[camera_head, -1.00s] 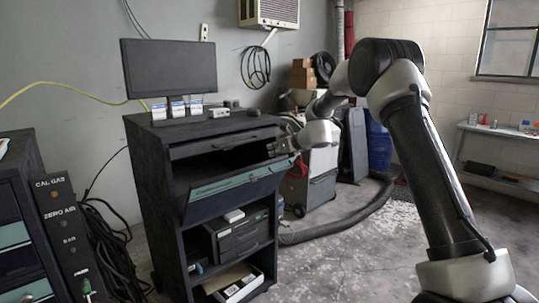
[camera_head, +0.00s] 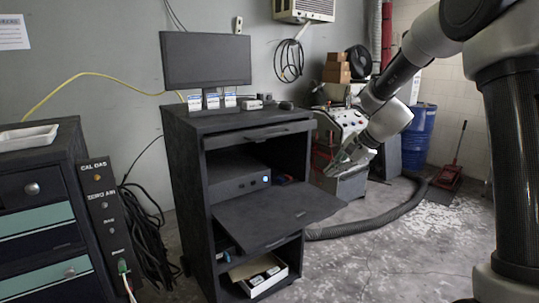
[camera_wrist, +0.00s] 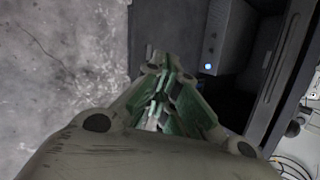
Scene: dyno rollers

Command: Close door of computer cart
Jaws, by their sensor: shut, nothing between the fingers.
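The black computer cart (camera_head: 187,190) stands left of centre in the head view. Its fold-down door (camera_head: 275,212) is open and lies about level, sticking out from the cart's front below the middle bay. A dark computer box (camera_head: 237,178) with a lit blue button sits in that bay; the button also shows on the box in the wrist view (camera_wrist: 209,45). My gripper (camera_head: 335,168) is right of the cart, above the door's outer right corner and apart from it. In the wrist view my gripper (camera_wrist: 160,75) has its green-lined fingers together with nothing between them.
A monitor (camera_head: 206,60) stands on the cart. A white box (camera_head: 252,284) sits on the low shelf. A drawer cabinet (camera_head: 35,175) is at the left. A grey machine (camera_head: 340,125) and a floor hose (camera_head: 385,222) are behind my gripper. The floor at front right is clear.

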